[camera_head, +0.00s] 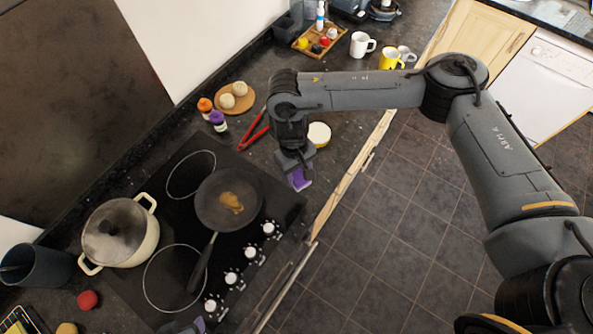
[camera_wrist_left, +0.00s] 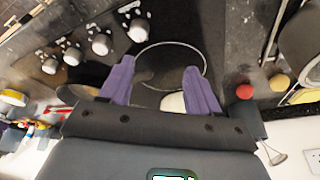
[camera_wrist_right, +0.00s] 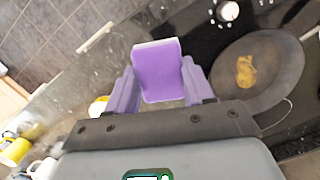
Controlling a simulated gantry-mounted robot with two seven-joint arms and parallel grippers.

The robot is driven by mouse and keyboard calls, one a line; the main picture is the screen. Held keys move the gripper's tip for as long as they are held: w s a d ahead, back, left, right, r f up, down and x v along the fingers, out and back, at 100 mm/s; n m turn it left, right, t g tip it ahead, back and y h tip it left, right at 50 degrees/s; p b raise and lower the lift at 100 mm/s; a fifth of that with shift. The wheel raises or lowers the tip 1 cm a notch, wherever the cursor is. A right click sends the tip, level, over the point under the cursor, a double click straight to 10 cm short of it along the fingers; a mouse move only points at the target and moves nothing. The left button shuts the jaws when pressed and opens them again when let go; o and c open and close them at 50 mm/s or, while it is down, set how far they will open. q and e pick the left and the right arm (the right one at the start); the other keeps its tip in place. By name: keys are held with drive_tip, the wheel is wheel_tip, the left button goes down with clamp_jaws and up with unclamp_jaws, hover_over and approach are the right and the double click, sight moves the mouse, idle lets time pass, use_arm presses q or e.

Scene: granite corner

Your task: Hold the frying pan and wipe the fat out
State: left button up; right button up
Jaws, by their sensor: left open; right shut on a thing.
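The dark frying pan (camera_head: 213,205) sits on the black hob, its handle (camera_head: 203,263) toward the bottom of the head view. A tan patch of fat (camera_head: 232,203) lies in it; in the right wrist view the fat (camera_wrist_right: 245,71) is inside the pan (camera_wrist_right: 285,65). My right gripper (camera_head: 294,164) is shut on a purple sponge with a pale edge (camera_wrist_right: 157,72), held to the right of the pan, apart from it. My left gripper (camera_wrist_left: 159,84) is open and empty over the hob; only its tip shows at the head view's bottom edge.
A cream lidded pot (camera_head: 119,232) stands left of the pan. Red tongs (camera_head: 254,132), two bottles (camera_head: 217,121) and a round board (camera_head: 236,104) lie beyond the hob. Knobs (camera_head: 250,252) line the hob's front. Mugs (camera_head: 361,45) stand farther back.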

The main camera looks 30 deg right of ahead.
drive_tip(key=shift+d+r, duration=0.15)
drive_tip(key=shift+r, duration=0.1)
use_arm(q)
drive_tip(key=shift+w+d+r, duration=0.1)
drive_tip(key=shift+r, duration=0.05)
drive_tip(key=shift+o, duration=0.2)
